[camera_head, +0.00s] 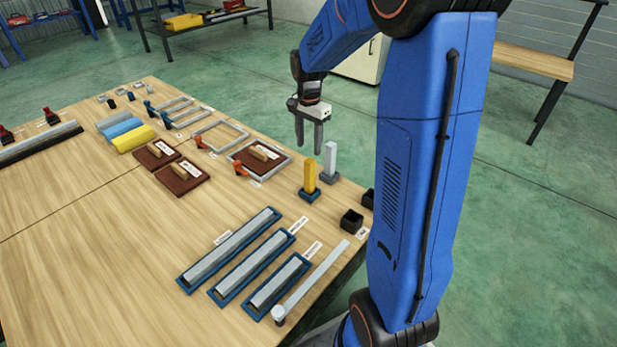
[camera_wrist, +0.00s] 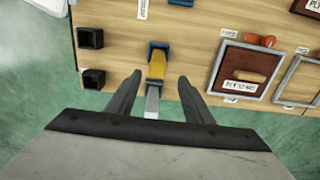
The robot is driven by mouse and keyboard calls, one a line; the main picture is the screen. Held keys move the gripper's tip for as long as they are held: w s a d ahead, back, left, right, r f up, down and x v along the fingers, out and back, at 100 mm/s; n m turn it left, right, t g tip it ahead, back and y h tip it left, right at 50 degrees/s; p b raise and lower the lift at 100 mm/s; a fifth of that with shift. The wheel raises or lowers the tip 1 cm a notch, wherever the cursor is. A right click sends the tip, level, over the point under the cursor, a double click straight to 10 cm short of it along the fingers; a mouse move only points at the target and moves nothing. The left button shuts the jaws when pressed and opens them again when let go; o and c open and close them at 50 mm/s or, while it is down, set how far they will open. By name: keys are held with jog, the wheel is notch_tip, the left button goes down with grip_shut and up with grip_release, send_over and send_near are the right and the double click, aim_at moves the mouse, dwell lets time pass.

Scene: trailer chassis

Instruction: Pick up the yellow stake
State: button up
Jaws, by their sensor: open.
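The yellow stake (camera_head: 309,177) stands upright in a small blue base (camera_head: 309,194) near the table's edge. In the wrist view the yellow stake (camera_wrist: 157,66) shows ahead of my fingertips, a little above the middle of the gap between them. A grey stake (camera_head: 330,160) stands upright just behind it; in the wrist view the grey stake (camera_wrist: 152,103) lies between my fingers. My gripper (camera_head: 309,146) is open and empty, pointing down, above and beyond the stakes. It also shows in the wrist view (camera_wrist: 160,76).
Black square holders (camera_head: 351,220) sit by the table's edge, right of the stakes. Long grey bars in blue trays (camera_head: 230,250) lie in front. Brown plates (camera_head: 183,176) and metal frames (camera_head: 222,136) lie to the left. The wooden table (camera_head: 90,240) has bare room at front left.

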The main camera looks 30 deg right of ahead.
aim_at(309, 178)
notch_tip(309, 178, down, 10)
jog(key=shift+r, duration=0.15)
jog(key=shift+s+f, duration=0.15)
jog(key=shift+f, duration=1.3)
jog(key=shift+s+f, duration=0.1)
jog(key=shift+f, duration=1.3)
grip_shut()
